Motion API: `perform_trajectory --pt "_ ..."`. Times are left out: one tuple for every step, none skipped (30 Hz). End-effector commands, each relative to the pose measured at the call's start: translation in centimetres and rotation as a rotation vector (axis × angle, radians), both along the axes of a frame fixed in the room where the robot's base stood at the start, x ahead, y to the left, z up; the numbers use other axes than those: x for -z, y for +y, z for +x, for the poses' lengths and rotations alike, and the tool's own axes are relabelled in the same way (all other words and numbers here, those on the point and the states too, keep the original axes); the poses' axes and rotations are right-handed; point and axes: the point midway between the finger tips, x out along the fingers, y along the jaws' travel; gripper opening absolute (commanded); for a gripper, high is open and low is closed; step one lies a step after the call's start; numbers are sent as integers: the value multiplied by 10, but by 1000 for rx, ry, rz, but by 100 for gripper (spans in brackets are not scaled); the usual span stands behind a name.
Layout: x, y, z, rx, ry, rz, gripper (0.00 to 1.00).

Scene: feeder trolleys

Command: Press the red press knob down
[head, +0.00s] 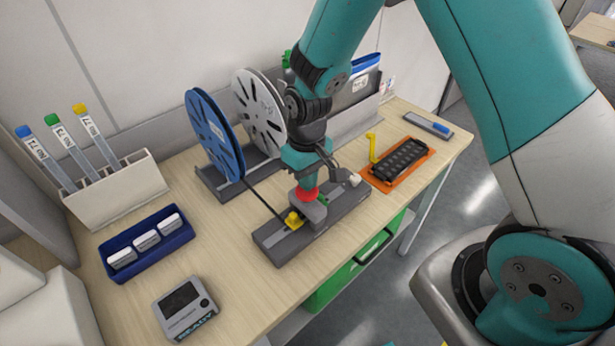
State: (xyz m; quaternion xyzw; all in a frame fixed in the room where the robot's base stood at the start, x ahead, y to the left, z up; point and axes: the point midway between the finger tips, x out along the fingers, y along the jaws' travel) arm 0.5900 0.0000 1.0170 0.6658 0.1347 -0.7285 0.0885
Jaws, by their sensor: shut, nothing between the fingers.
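The red press knob (307,195) sits on top of a grey block on the long dark grey fixture (290,246), near the middle of the table. My gripper (306,182) is shut and points down directly over the knob, hiding its top. The fingertips look in contact with the knob or very close to it. I cannot tell how far down the knob is. A yellow part (293,220) is at the left of the knob, and a small green part (322,199) is at its right.
A blue reel (214,135) and a white reel (259,112) stand behind the fixture. An orange tray (425,156) with a black part and a yellow hook (373,147) are to the right. A blue tray (148,262) and a grey handheld device (185,308) are at left. Front-centre table is clear.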

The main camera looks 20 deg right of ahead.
Motion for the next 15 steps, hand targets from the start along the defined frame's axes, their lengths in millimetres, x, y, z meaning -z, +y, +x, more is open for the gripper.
perform_trajectory --pt "7 0 0 0 1 0 0" --pt "11 0 0 0 1 0 0" --pt "17 0 0 0 2 -1 0" --pt "20 0 0 0 2 -1 0" --pt "22 0 0 0 2 -1 0" --pt "23 0 0 0 1 0 0" --pt "22 0 0 0 1 0 0" --pt "21 0 0 0 2 -1 0" --pt "21 0 0 0 2 -1 0" --pt "21 0 0 0 3 -1 0" --pt "22 0 -1 0 3 -1 0" --pt "22 0 -1 0 3 -1 0" --pt "22 0 -1 0 4 -1 0" --pt "22 0 -1 0 4 -1 0" --pt "22 0 -1 0 4 -1 0"
